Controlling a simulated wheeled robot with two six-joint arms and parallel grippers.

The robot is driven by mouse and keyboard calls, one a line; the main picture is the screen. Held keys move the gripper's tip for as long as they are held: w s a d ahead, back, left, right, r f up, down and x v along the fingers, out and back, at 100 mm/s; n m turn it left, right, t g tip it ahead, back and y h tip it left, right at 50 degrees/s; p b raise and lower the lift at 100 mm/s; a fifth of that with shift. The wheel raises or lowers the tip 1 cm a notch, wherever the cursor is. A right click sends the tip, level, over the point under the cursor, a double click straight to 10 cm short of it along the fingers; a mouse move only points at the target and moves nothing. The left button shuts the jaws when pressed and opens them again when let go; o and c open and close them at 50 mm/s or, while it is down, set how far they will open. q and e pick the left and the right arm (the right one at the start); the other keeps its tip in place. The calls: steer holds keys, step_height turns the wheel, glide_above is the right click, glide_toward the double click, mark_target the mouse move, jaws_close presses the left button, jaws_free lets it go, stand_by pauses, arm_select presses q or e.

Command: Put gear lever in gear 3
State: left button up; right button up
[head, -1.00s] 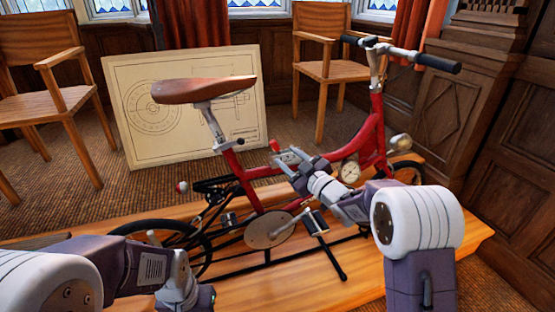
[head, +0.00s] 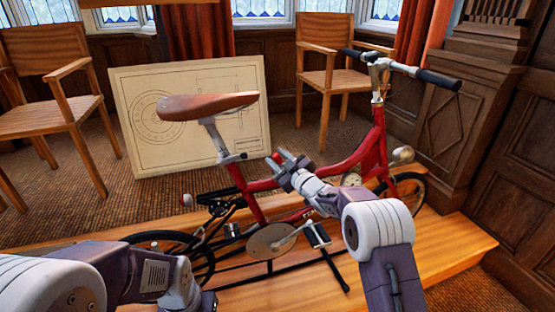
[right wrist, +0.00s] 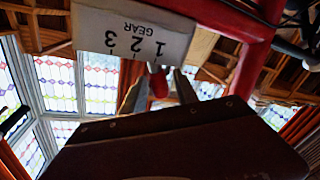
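The gear lever has a red knob (head: 277,157) on the red bicycle's frame, below the saddle. In the right wrist view the knob (right wrist: 158,82) stands beside a pale plate (right wrist: 132,36) marked 1, 2, 3 and GEAR, upside down in that picture. The knob shows nearest the 1. My right gripper (head: 287,162) is at the lever. Its two fingers (right wrist: 158,92) are apart, one on each side of the knob; I cannot tell whether either touches. My left arm is at the lower left of the head view; its fingers are out of frame.
The red bicycle (head: 366,155) stands on a wooden platform (head: 440,245). Its brown saddle (head: 208,105) is above and left of my right gripper. A drafting board (head: 185,160) leans behind it, with wooden chairs (head: 60,118) further back. The platform's right end is clear.

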jaws_close()
stand_by(1.2)
